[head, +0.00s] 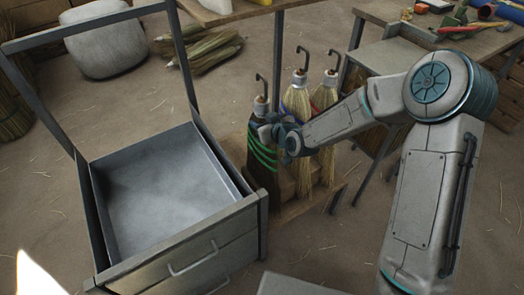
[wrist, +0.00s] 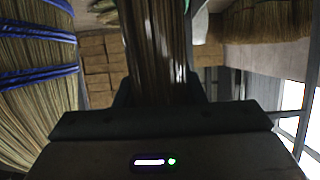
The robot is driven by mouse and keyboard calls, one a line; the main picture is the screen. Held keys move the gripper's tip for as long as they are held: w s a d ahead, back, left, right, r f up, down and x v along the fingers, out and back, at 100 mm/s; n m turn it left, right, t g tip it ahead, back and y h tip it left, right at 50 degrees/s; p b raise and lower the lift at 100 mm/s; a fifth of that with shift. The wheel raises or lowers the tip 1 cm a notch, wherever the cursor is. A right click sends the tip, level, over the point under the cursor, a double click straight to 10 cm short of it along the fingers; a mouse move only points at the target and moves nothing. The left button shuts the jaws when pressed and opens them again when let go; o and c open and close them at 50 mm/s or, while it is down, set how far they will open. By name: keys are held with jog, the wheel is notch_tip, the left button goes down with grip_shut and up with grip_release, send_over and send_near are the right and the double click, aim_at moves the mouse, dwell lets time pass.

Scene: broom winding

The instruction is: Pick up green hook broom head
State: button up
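The green hook broom head (head: 262,160) stands upright at the left of a group of three, dark, with green bands and a hook on top. My gripper (head: 268,132) is at its upper part, just below the pale neck, and hides some of it. In the wrist view, a bundle of bristles (wrist: 154,45) rises between my two dark fingers (wrist: 157,92), one at each side. The fingers look close to the bundle, but I cannot tell if they press on it. The broom head's base is low on the wooden stand.
A blue-banded broom head (head: 298,100) and a red-banded one (head: 325,95) stand close at the right on a wooden stand (head: 290,213). An open metal drawer unit (head: 225,248) is close at the left. A workbench (head: 475,42) with tools stands at the back right.

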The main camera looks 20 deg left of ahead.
grip_shut()
jog(key=shift+r, duration=0.15)
